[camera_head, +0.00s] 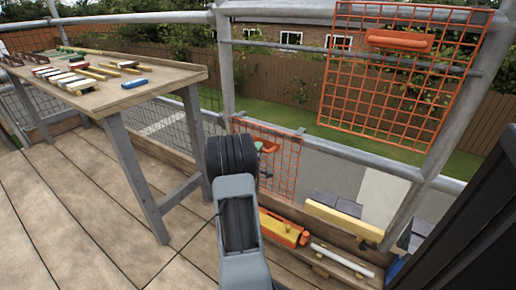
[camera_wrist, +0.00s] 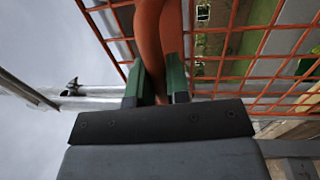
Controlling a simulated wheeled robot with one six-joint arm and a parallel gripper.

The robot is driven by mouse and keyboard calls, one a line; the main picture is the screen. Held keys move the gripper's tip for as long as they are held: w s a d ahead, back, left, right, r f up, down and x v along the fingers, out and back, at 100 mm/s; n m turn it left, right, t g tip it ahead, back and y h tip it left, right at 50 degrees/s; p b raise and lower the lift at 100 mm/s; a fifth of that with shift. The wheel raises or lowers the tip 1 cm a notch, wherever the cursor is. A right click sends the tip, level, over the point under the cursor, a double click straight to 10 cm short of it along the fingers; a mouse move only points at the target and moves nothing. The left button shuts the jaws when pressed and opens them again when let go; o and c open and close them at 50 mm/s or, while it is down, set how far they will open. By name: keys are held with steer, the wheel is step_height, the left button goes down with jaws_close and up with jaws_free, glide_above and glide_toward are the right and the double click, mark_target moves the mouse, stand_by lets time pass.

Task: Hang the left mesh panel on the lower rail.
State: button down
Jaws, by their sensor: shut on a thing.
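The left mesh panel (camera_head: 286,165) is an orange wire grid, upright at the lower rail (camera_head: 345,152) in the head view. Its top edge with small grey hooks (camera_head: 300,130) is at the rail's height; I cannot tell whether the hooks bear on it. My gripper (camera_head: 265,148) has green fingers shut on the panel's orange handle (camera_wrist: 155,25), as the wrist view shows. The mesh (camera_wrist: 235,70) spreads mostly to the right there. A second orange mesh panel (camera_head: 345,95) with an orange handle (camera_head: 399,41) hangs higher at the right.
A wooden workbench (camera_head: 150,92) with several coloured blocks stands at the left. Below the rail are a yellow-and-orange tool (camera_head: 284,227), a yellow block (camera_head: 330,222) and a white tube (camera_head: 342,260). Grey posts (camera_head: 226,65) frame the railing. The plank floor (camera_head: 75,200) is open at the left.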

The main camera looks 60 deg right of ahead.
steer(key=c, duration=1)
jaws_free()
steer(key=shift+a, duration=0.1)
steer(key=a+p, duration=0.1)
steer(key=a, duration=0.3)
steer(key=a+f+p, duration=0.1)
steer(key=a, duration=0.4)
steer(key=a+p, duration=0.1)
steer(key=a, duration=0.3)
steer(key=shift+a+f+p, duration=0.3)
steer(key=shift+f, duration=0.05)
steer(key=shift+r, duration=0.1)
